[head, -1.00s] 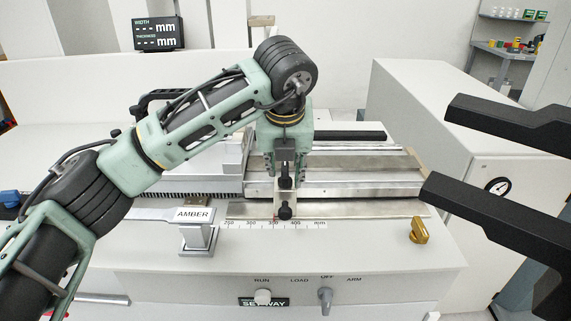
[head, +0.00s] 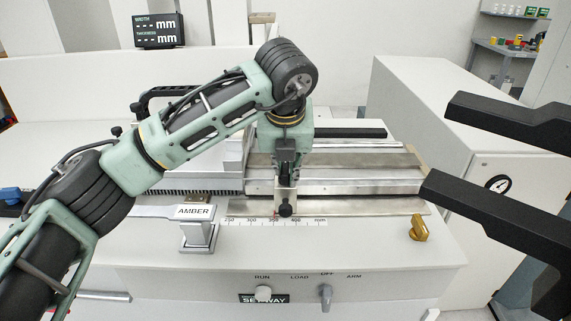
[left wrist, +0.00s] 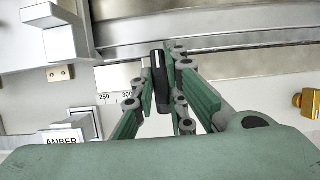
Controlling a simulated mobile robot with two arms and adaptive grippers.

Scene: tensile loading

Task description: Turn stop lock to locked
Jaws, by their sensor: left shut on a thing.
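The stop lock (left wrist: 158,72) is a small black knob with a white line on it, on the stop above the mm scale. In the left wrist view it stands between the finger pads of my left gripper (left wrist: 162,95). In the head view my left gripper (head: 286,172) points down over the stop and is shut on this knob, which its fingers hide there. A second black knob (head: 285,209) on the stop's front shows just below the fingers. I cannot read a locked or unlocked mark.
An AMBER sign (head: 194,212) on a metal stand is left of the stop. A brass knob (head: 419,229) is to the right. Two switches, including a grey one (head: 326,298), are on the front panel.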

